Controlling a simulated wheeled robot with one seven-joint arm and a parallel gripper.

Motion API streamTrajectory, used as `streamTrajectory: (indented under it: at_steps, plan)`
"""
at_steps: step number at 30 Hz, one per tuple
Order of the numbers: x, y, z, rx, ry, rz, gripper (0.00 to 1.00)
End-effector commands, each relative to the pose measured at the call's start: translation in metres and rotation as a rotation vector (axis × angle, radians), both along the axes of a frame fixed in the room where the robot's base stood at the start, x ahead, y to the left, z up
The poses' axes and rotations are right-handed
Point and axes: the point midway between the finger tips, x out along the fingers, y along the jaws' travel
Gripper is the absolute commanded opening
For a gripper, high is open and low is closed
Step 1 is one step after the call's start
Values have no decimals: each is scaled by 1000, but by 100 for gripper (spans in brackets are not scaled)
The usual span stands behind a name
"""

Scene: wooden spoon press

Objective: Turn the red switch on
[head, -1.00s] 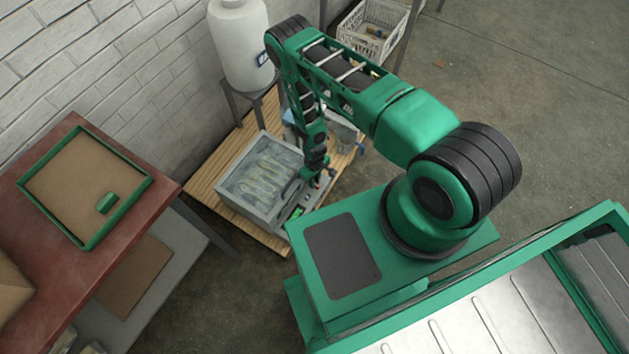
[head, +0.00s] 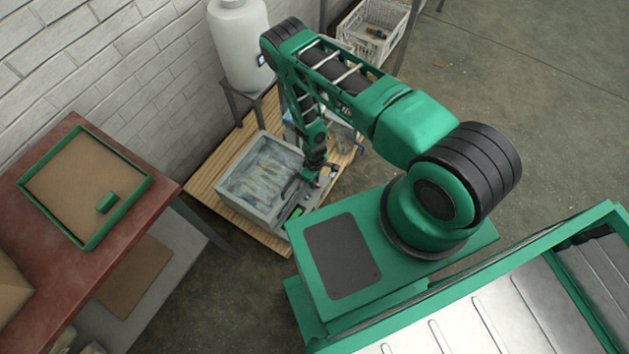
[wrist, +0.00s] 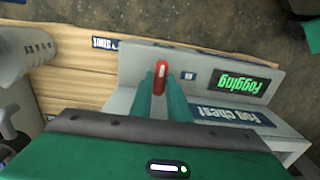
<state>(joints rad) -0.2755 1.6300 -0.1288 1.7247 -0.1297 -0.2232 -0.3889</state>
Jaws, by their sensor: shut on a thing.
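The red switch (wrist: 161,70) is a small red lever on the grey panel of the fog chest in the wrist view. My gripper (wrist: 160,84) has its two green fingers shut on it, one on each side, with the lever's end showing between them.
The chest stands on a slatted wooden pallet (head: 192,187). A white tank (head: 238,50) on a stand is behind it, and a white crate (head: 350,38) is at the back. A red table (head: 140,215) with a green-rimmed tray (head: 60,215) is at left. Open floor is at right.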

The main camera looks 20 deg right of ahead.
Motion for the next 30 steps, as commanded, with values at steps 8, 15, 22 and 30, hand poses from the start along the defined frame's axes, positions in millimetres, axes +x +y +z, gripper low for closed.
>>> streamTrajectory:
  at_steps: [8, 15, 22, 30]
  plan:
    - [4, -1, 1, -1, -7, 1, 34]
    - [3, 0, 4, -1, -5, 0, 34]
    - [4, 0, 33, -1, -4, -1, 34]
    - [5, 0, 80, -1, -6, 0, 34]
